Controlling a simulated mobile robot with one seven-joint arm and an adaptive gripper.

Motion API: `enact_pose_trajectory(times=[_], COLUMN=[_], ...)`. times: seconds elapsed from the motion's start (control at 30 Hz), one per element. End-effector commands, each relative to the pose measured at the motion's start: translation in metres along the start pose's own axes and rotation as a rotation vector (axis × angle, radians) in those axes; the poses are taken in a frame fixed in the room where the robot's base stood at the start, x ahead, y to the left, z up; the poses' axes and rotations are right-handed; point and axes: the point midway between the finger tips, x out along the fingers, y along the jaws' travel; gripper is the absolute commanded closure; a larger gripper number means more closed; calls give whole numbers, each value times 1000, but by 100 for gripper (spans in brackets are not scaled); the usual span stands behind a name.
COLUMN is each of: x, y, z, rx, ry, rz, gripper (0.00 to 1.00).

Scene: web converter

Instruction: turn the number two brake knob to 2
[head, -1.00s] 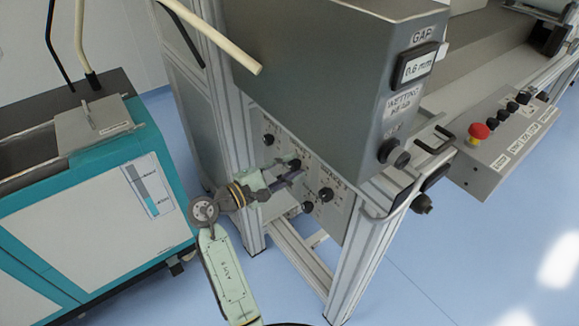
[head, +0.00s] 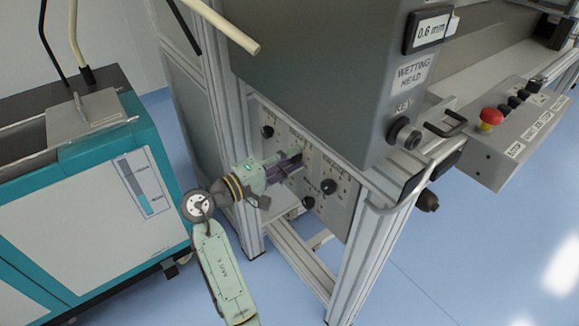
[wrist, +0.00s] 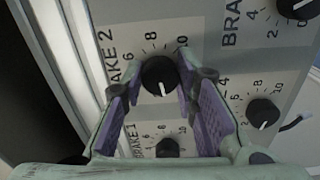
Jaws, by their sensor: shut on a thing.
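The panel carries other black knobs: one at upper left (head: 267,131), one at right (head: 328,186) and one below (head: 308,202). A metal frame post (head: 232,150) stands left of the panel. The wetting head box (head: 330,70) overhangs above. A teal cabinet (head: 150,130) stands left.

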Motion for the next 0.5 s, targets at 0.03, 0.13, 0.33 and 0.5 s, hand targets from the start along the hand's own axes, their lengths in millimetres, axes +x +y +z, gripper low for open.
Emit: enact_pose_trajectory(times=[0.03, 0.13, 0.33, 0.5], x=[0, 0, 0, 0], y=[-4, -4, -3, -2], z=[0, 0, 0, 0], rx=[39, 114, 231, 291], ry=[0, -1, -1, -1], rz=[0, 0, 0, -1], gripper=[100, 100, 100, 100])
